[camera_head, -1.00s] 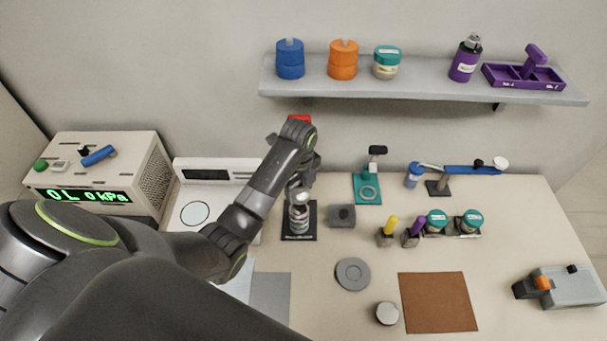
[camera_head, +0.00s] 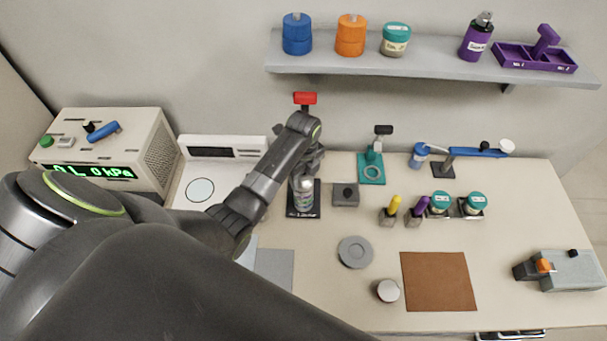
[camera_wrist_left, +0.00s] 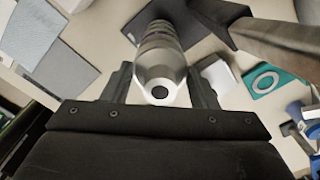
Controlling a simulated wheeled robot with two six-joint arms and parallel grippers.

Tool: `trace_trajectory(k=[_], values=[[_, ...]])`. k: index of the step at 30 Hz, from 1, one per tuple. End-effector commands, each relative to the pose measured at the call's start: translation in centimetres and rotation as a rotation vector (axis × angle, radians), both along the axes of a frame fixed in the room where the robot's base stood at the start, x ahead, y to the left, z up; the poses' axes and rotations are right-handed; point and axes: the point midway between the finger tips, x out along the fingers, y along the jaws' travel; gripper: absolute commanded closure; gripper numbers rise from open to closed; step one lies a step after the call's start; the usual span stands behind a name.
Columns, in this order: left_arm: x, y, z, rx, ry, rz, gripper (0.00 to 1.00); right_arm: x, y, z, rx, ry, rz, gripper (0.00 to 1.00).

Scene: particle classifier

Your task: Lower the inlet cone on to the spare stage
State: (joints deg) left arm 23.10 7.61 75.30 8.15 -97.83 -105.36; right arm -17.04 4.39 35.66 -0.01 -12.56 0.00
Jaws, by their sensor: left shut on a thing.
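The inlet cone (camera_wrist_left: 160,78) is a silver, smooth cone with a dark round hole in its top. My left gripper (camera_wrist_left: 160,92) is shut on it; the fingers stand on both sides of it. In the head view the gripper (camera_head: 308,172) is over the black base plate (camera_head: 293,211), mostly behind my own wrist. A ringed silver column (camera_head: 304,201) stands on that plate under the cone, and it also shows in the wrist view (camera_wrist_left: 158,36). I cannot tell whether cone and column touch. I cannot tell which part is the spare stage. My right gripper is not in view.
A grey block (camera_head: 345,195) and a teal stand (camera_head: 371,170) are just right of the column. A grey disc (camera_head: 355,252), a silver-topped puck (camera_head: 387,291) and a brown mat (camera_head: 438,282) lie nearer. A red-topped item (camera_head: 305,98) is behind my wrist.

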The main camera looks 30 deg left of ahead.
Motion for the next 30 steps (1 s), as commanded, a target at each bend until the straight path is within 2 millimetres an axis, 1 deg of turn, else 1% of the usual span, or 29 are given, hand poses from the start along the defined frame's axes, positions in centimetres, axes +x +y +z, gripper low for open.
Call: trace_trajectory(k=[7,30], values=[[0.04,-0.04,0.10,0.000,-0.001,0.000,0.75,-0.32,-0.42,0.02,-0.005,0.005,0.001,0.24],[-0.02,-0.06,-0.43,0.000,0.000,0.000,0.75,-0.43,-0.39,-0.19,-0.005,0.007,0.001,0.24]])
